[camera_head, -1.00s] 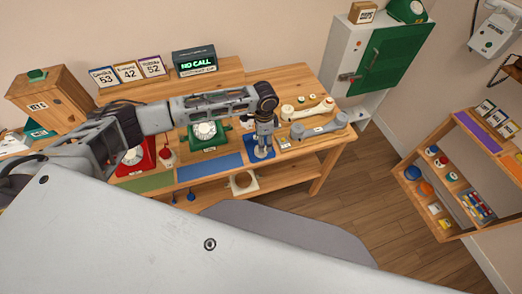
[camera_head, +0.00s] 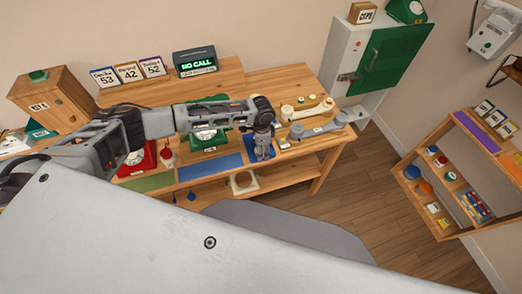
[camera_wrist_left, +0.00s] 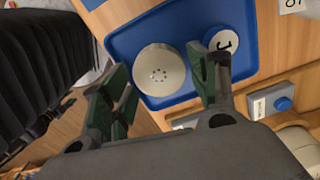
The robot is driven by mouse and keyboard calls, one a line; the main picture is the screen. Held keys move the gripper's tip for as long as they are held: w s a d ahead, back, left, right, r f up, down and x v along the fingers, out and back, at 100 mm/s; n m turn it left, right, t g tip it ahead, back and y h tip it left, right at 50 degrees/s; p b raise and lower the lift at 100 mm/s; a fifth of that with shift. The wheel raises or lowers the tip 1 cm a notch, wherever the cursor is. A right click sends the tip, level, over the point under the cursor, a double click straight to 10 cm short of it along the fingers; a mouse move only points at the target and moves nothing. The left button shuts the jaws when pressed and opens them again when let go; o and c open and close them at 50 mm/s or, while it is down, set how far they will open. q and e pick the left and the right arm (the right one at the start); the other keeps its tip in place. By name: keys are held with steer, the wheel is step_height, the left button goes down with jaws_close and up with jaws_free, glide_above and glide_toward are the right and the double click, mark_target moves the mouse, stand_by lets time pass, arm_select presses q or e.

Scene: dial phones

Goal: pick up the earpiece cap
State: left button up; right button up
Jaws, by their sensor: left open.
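A round cream cap with a ring of small holes, which looks like the earpiece cap (camera_wrist_left: 159,72), lies on a blue tray (camera_wrist_left: 125,42) in the left wrist view. My left gripper (camera_wrist_left: 165,80) is open, with its green-padded fingers to either side of the cap in that view; I cannot tell its height above the tray. In the head view my left gripper (camera_head: 264,150) points down over the blue tray (camera_head: 250,158) and hides the cap. My right gripper is not in view.
A grey box with a blue button (camera_wrist_left: 270,101) stands beside the tray.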

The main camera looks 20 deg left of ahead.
arm_select(q)
steer(key=shift+c, duration=0.2)
steer(key=c, duration=0.5)
steer(key=shift+c, duration=0.2)
steer(key=shift+r, duration=0.1)
step_height(320, 180, up, 10)
steer(key=shift+b, duration=0.4)
steer(key=shift+s+d+p, duration=0.1)
steer(key=shift+s+p, duration=0.4)
steer(key=shift+p, duration=0.2)
stand_by(0.4)
steer(key=shift+r, duration=0.15)
